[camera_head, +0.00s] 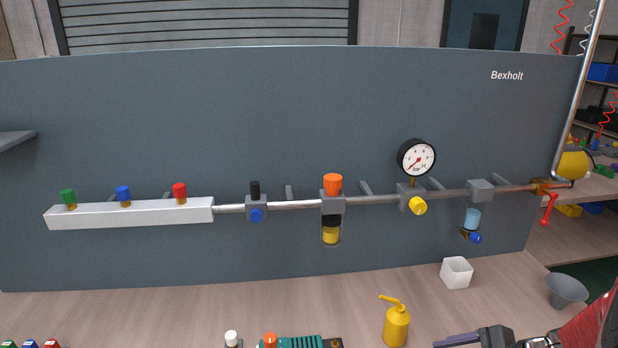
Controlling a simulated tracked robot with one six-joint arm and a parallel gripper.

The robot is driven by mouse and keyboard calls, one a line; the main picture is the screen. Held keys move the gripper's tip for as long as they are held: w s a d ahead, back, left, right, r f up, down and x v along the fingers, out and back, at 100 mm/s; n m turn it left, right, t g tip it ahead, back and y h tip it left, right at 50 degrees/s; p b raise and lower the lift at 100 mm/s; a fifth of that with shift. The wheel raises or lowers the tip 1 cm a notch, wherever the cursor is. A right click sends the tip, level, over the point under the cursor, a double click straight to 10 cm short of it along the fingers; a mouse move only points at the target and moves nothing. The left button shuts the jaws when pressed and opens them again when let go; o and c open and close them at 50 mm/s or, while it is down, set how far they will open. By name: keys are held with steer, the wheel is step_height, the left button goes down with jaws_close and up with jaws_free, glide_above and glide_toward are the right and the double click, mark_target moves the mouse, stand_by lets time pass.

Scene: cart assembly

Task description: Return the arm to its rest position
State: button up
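My gripper (457,340) shows at the bottom edge, right of centre. Its dark finger points left, low over the bench. It is cut off by the frame, so I cannot tell whether it is open or shut. No object shows in the visible part. My red and black arm comes in from the lower right corner.
The yellow oil can (396,325) stands left of my gripper. A white cube-shaped cup (456,272) and a grey funnel (566,290) stand behind it. A dark panel (300,120) carries a pipe line with a gauge (416,158). The bench's left middle (150,310) is clear.

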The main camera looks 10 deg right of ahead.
steer(key=s+a+r+n+h, duration=0.3)
steer(key=a+r+n, duration=0.5)
steer(key=a+n, duration=0.1)
steer(key=s+a+r+n+h, duration=0.2)
steer(key=s+a+r+n, duration=0.1)
steer(key=a+r+n, duration=0.5)
steer(key=shift+s+a+r+n+h, duration=0.2)
steer(key=shift+s+a+n+h, duration=0.2)
steer(key=shift+n, duration=0.8)
